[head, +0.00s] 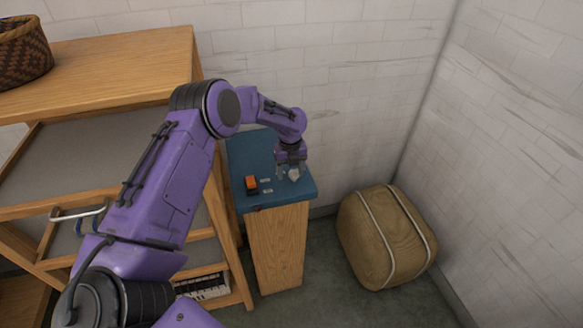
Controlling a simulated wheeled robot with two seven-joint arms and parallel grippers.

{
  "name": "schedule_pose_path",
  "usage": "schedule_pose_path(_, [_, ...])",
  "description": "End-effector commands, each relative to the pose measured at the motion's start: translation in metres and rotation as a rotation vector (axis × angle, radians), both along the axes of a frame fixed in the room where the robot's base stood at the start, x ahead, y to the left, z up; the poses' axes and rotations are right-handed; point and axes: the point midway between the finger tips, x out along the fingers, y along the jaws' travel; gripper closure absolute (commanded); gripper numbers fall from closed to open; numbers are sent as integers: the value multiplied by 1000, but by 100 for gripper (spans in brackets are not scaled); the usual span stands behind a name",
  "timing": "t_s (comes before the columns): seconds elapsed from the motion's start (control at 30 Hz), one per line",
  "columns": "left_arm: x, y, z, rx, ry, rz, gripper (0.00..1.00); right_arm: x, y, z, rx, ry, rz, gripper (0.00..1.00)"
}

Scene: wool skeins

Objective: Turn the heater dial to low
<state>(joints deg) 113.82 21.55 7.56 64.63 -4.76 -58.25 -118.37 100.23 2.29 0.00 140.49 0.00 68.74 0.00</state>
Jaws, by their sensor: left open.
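A blue-topped wooden stand (238,158) stands against the back wall. On its top are an orange switch (251,184), small pale labels beside it, and a small whitish knob (294,174), which looks like the heater dial. My left arm reaches in from the left, and my left gripper (288,172) points down right at the dial. The gripper is open, with its fingertips around or just beside the dial; I cannot tell if they touch it. The dial's setting is too small to read. My right gripper is not in view.
A wooden shelf unit (120,62) stands at the left, with a woven basket (22,50) on top. A tan bale-like bag (385,238) with pale straps sits on the floor right of the stand. White walls close the back and right.

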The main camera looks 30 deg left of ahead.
Motion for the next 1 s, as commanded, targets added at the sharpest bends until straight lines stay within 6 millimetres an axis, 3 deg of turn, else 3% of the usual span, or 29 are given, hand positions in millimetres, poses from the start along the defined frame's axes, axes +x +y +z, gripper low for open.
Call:
schedule_pose_path(0.23, [5,-2,-7,1,6,-2,35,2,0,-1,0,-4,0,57])
schedule_pose_path(0.27, [5,-1,-7,1,6,-2,41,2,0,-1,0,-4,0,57])
schedule_pose_path(0.4, [5,-2,-6,0,4,-1,87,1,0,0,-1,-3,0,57])
schedule_pose_path(0.43, [5,-2,-6,0,4,-1,91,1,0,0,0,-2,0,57])
schedule_pose_path(1.0, [6,-2,-4,-2,2,45,91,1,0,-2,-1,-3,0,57])
